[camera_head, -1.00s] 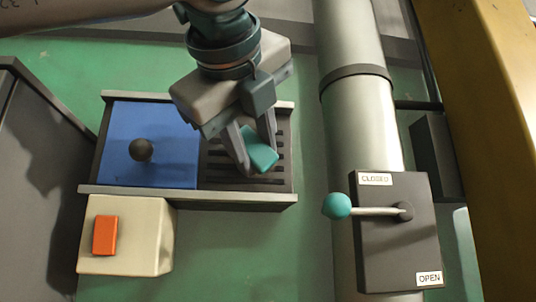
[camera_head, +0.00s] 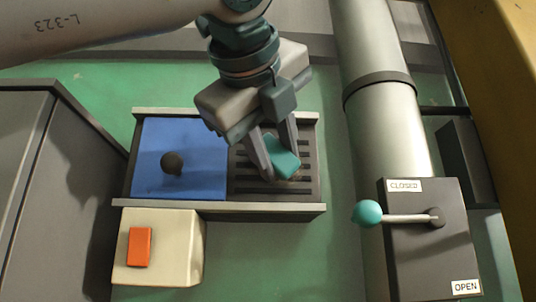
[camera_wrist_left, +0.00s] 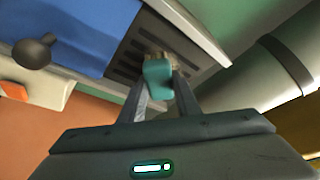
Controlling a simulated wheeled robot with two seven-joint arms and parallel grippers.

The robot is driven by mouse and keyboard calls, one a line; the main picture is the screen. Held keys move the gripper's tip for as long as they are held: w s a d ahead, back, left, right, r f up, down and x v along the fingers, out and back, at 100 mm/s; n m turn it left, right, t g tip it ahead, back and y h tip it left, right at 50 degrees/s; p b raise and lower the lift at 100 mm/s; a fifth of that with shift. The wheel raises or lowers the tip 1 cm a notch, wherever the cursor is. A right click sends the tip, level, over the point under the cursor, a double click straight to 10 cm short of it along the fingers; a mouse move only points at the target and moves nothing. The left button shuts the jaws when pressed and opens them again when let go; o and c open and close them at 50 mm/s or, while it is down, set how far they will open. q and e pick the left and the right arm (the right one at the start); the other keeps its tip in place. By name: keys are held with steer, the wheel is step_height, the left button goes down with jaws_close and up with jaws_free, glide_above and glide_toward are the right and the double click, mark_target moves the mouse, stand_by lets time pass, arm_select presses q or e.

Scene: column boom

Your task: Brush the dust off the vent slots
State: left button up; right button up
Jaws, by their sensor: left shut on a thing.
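The vent slots (camera_head: 305,162) are dark parallel slits in a dark panel, right of a blue sliding cover (camera_head: 200,150) with a black knob. My left gripper (camera_head: 272,162) is shut on a teal-handled brush (camera_head: 283,160) over the slots. In the left wrist view, the brush (camera_wrist_left: 158,80) sits between the fingers, with tan bristles at its far end, at or close to the slotted panel (camera_wrist_left: 140,50). I cannot tell whether the bristles touch. Part of the slots is hidden behind the gripper and brush. My right gripper is not in view.
A cream box with an orange button (camera_head: 139,247) stands below the blue cover. A grey pipe (camera_head: 390,125) runs on the right, beside a black valve box (camera_head: 440,260) with a teal-knobbed lever near CLOSED. A grey cabinet (camera_head: 50,190) stands at left.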

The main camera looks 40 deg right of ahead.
mark_target(298, 157)
arm_select(q)
steer(key=shift+s+d+r, duration=0.3)
steer(key=shift+s+d, duration=0.15)
steer(key=shift+d, duration=0.3)
steer(key=shift+s+d+r, duration=0.25)
steer(key=shift+s+d, duration=0.15)
steer(key=shift+d, duration=0.3)
steer(key=shift+a, duration=0.1)
steer(key=shift+w+a+f, duration=0.15)
steer(key=shift+w+a, duration=0.25)
steer(key=shift+a, duration=0.15)
steer(key=shift+w+a+b, duration=0.45)
steer(key=shift+a, duration=0.25)
steer(key=shift+w+a+b, duration=0.4)
steer(key=shift+a+b, duration=0.05)
steer(key=shift+a, duration=0.2)
steer(key=shift+s, duration=0.1)
steer(key=shift+s+d, duration=0.4)
steer(key=shift+d, duration=0.25)
steer(key=shift+s+d, duration=0.35)
steer(key=shift+d, duration=0.35)
steer(key=shift+s+d, duration=0.4)
steer(key=shift+d, duration=0.25)
steer(key=shift+w+a, duration=0.1)
steer(key=shift+a, duration=0.05)
